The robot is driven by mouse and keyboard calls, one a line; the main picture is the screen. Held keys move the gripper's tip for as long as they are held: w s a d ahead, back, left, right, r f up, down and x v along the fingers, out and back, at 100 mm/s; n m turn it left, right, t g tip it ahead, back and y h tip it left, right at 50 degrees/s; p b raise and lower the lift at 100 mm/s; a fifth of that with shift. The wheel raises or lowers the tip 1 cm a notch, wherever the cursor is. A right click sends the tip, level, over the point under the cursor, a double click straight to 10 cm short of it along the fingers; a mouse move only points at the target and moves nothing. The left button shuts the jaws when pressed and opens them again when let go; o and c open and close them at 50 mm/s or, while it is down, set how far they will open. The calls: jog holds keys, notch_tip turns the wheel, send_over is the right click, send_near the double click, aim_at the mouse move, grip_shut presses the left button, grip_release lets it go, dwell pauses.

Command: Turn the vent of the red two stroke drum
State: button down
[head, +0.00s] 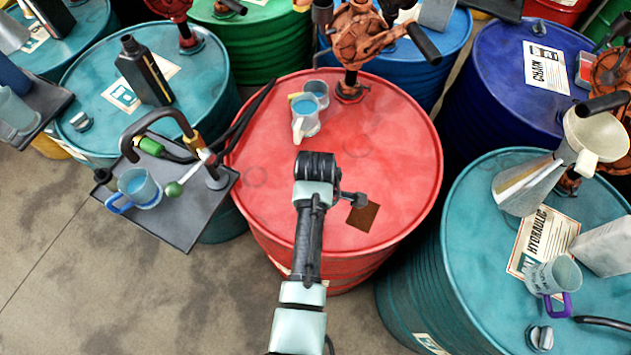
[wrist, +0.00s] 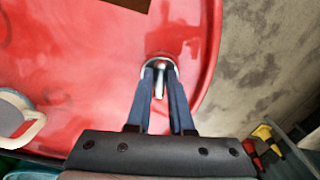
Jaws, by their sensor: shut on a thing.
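The red drum (head: 400,140) stands in the middle of the head view, with a brown patch (head: 362,216) on its top. In the wrist view, its vent (wrist: 160,82), a small metal fitting with an upright tab, sits near the drum's rim. My gripper (wrist: 159,72) has its two dark fingers on either side of the tab, shut on it. In the head view my arm reaches over the drum's front and hides the vent and the fingers.
A mug (head: 306,124), a cup (head: 317,92) and a red-brown pump (head: 355,40) stand on the drum's far side. A dark tray (head: 190,235) with a mug and pump handle lies left. A teal hydraulic drum (head: 440,265) stands close at right. Bare floor lies front left.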

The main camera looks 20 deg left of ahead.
jog(key=shift+m, duration=0.3)
jog(key=m+p, duration=0.2)
jog(key=m, duration=0.1)
jog(key=shift+s+r+m, duration=0.1)
jog(key=shift+m, duration=0.2)
jog(key=m+p, duration=0.1)
jog(key=m, duration=0.3)
jog(key=shift+s+m, duration=0.1)
jog(key=shift+m, duration=0.2)
jog(key=m+p, duration=0.1)
jog(key=m, duration=0.3)
jog(key=shift+a, duration=0.15)
jog(key=shift+s+m+p, duration=0.1)
jog(key=shift+m+p, duration=0.25)
jog(key=shift+m, duration=2.15)
jog(key=shift+a, duration=0.1)
jog(key=c, duration=0.8)
grip_release()
